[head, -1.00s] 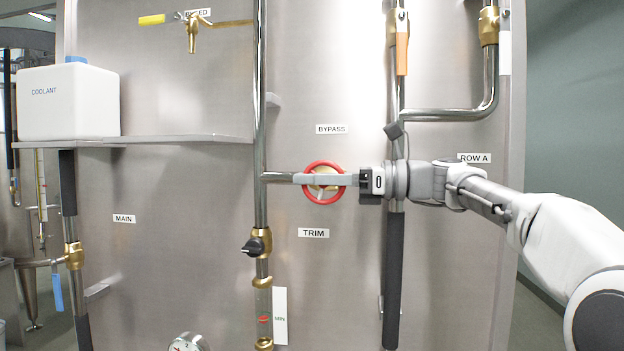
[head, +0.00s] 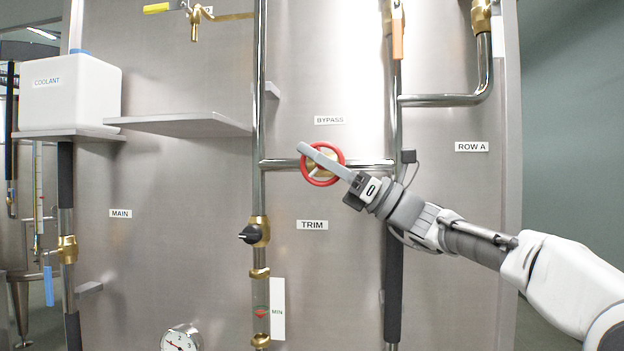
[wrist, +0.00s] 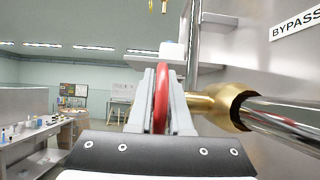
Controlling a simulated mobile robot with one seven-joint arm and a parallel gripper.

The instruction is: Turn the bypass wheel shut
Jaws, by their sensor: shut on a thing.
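The bypass wheel is a red ring (head: 341,165) on a brass valve body in the horizontal pipe, below the BYPASS label (head: 329,120). My gripper (head: 307,149) reaches it from the lower right, with its grey fingers laid diagonally across the wheel. In the wrist view the red rim (wrist: 161,100) stands edge-on between my two fingers, and they are shut on it. The brass body (wrist: 222,104) shows to the right of the fingers. The far part of the wheel is partly hidden by the fingers.
A TRIM label (head: 312,225) sits below the wheel, and a black knob (head: 250,235) is on the vertical pipe to the lower left. A shelf (head: 190,124) juts out at left beside the white coolant container (head: 70,95). A dark-sleeved pipe (head: 393,285) runs behind my arm.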

